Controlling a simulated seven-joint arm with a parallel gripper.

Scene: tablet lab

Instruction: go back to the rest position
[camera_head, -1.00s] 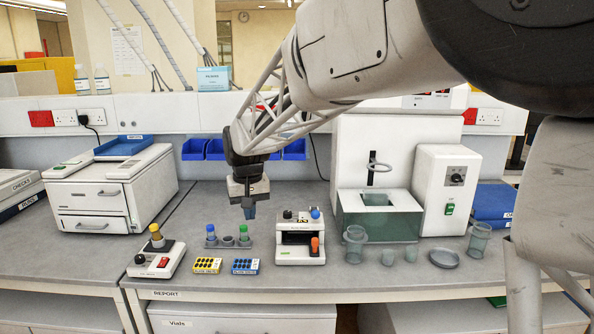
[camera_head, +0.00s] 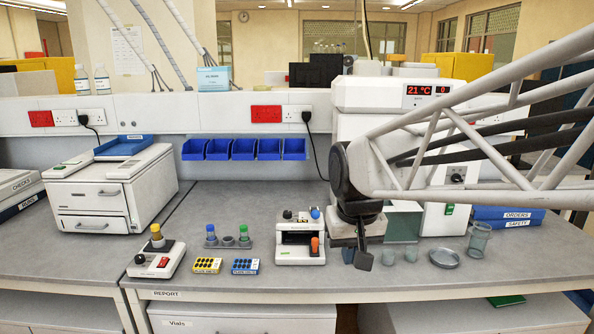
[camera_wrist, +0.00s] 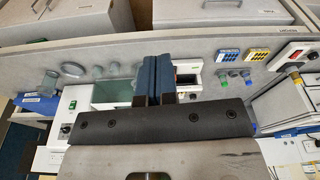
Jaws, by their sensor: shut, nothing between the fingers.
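My gripper (camera_head: 363,258) hangs over the right part of the bench, in front of the white machine with the red display. Its fingers point down and are shut with nothing between them. In the wrist view my gripper (camera_wrist: 153,78) shows its two blue fingers side by side, together. It hangs just right of the small white device (camera_head: 300,240) with the blue and orange knobs, and appears apart from it. My arm reaches in from the right edge and hides part of the machine and its water bath.
Glass beakers (camera_head: 479,238) and a dish (camera_head: 444,258) stand right of my gripper. A vial rack (camera_head: 228,240), yellow (camera_head: 207,265) and blue (camera_head: 245,267) well blocks and a capped-vial device (camera_head: 157,258) stand left. Blue bins (camera_head: 243,149) line the back wall. The bench's middle back is clear.

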